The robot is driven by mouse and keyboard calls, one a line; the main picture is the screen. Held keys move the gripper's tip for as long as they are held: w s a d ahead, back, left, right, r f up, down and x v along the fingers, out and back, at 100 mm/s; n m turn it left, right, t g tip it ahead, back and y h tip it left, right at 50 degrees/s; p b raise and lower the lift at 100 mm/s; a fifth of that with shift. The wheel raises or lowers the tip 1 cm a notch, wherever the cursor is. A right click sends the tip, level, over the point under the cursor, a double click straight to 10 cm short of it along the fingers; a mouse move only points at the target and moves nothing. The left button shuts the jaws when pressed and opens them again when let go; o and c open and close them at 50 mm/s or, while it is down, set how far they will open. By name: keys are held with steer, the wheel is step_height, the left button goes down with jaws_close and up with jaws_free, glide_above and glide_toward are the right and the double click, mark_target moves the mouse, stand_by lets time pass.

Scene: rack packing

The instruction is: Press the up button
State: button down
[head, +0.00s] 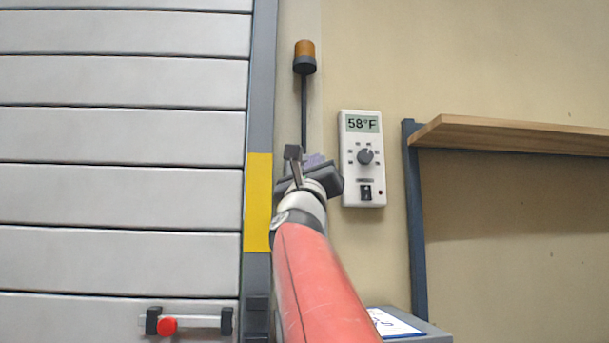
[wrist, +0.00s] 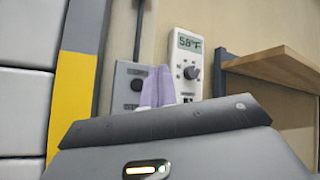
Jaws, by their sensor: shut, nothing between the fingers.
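A grey control box (wrist: 122,76) is on the wall beside the door frame in the wrist view. A dark round button (wrist: 137,85) shows on it, just left of my fingers. I cannot read any arrow or label that marks the up button. My gripper (wrist: 160,76) is shut and empty, its pale lavender fingers pointing at the box and covering its right part. I cannot tell whether the fingertips touch it. In the head view my gripper (head: 314,160) and wrist hide most of the box.
A white thermostat (head: 362,160) reading 58°F hangs right of my gripper. A wooden shelf (head: 510,134) with a blue post is farther right. An amber lamp (head: 304,57) is above. A slatted shutter door (head: 120,135) with a red-knobbed latch (head: 167,326) fills the left.

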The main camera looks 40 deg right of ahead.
steer(key=w+d+p, duration=0.3)
steer(key=w+d, duration=0.1)
steer(key=w, duration=0.3)
steer(key=shift+w+d, duration=0.25)
steer(key=shift+w, duration=0.05)
steer(key=shift+w, duration=0.1)
stand_by(2.1)
steer(key=shift+w+d, duration=0.2)
steer(key=shift+w, duration=0.05)
